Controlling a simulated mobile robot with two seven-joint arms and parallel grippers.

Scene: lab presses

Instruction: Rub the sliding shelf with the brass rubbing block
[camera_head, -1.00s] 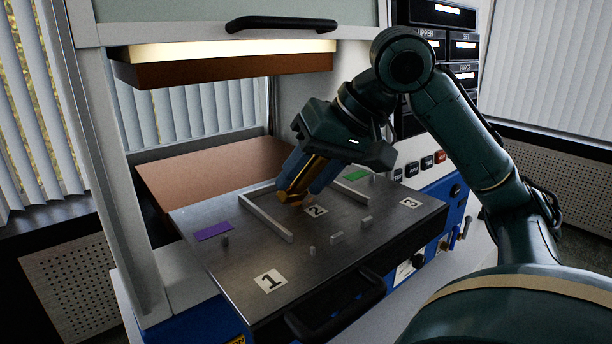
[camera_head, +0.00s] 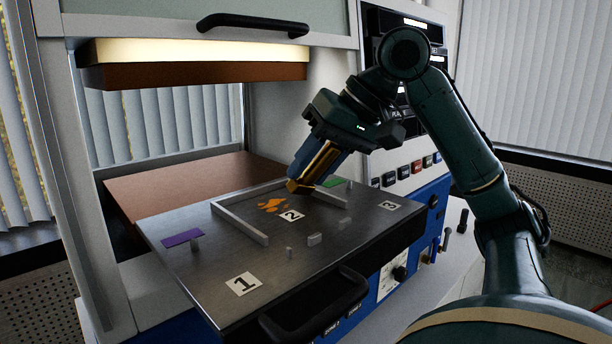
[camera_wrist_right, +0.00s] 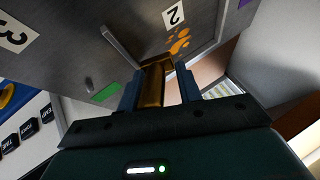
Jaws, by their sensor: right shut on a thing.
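The sliding shelf (camera_head: 200,265) is a grey metal plate pulled out of the press, with labels 1, 2 and 3. An orange smear (camera_head: 270,205) lies on it beside label 2; it also shows in the right wrist view (camera_wrist_right: 178,44). My right gripper (camera_head: 312,172) is shut on the brass rubbing block (camera_head: 321,160), which it holds tilted over the back part of the shelf, behind label 2. The block (camera_wrist_right: 153,84) sits between the fingers in the right wrist view. I cannot tell whether its lower end touches the shelf. My left gripper is out of view.
Low metal rails (camera_head: 240,223) and small pegs stand on the shelf. A purple patch (camera_head: 182,238) lies left, a green one (camera_head: 336,182) at the back right. The heated upper plate (camera_head: 195,75) hangs behind. A black handle (camera_head: 318,305) juts from the front.

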